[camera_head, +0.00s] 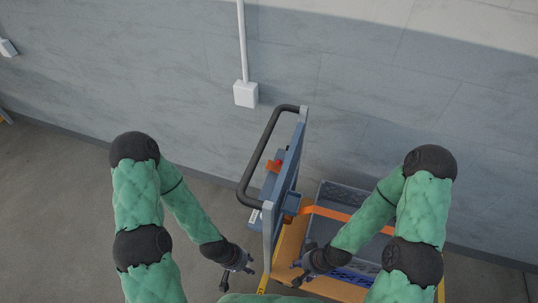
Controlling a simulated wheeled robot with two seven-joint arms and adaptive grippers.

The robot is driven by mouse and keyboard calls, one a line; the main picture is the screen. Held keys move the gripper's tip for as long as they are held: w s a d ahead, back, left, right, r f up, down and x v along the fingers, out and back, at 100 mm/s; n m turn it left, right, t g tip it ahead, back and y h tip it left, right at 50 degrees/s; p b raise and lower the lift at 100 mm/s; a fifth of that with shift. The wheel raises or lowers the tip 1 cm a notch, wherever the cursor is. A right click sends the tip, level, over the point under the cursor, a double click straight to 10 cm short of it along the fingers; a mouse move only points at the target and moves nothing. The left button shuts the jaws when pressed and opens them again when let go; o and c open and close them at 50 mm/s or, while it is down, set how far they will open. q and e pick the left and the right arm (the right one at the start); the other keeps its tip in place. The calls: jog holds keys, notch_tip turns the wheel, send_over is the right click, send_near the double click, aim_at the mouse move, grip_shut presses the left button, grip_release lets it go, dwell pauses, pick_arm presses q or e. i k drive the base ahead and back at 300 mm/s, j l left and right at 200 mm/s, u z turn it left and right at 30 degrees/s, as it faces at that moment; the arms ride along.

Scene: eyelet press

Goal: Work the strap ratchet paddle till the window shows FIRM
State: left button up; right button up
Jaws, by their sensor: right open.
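The strap ratchet, with a red-orange paddle (274,165), sits on the left face of the upright blue-grey cart frame (285,180). An orange strap (330,212) runs right from the frame across a grey crate (345,193). I cannot make out the window or its word. My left gripper (237,279) is low, left of the frame, below the paddle and apart from it, with its fingers spread and empty. My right gripper (297,272) is open and empty, right of the frame's lower end, over the cart's front.
A black push handle (258,150) loops out left from the frame. The cart's orange-yellow deck (292,240) carries the crate. A grey wall with a white conduit box (246,94) stands behind. The floor (60,200) at left is clear.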

aim_at(271, 166)
jog(key=k, duration=0.45)
jog(key=k+u, duration=0.2)
jog(key=u, duration=1.25)
jog(key=i+u, duration=0.15)
jog(key=i, duration=0.3)
jog(key=i+l+u, duration=0.2)
jog(key=i, duration=0.2)
jog(key=i+u, duration=0.15)
jog(key=i, duration=0.3)
jog(key=i+l+u, duration=0.15)
jog(key=i, duration=0.25)
jog(key=i+z, duration=0.65)
jog(key=z, duration=0.2)
jog(key=i+j+z, duration=0.25)
jog(key=z, duration=3.5)
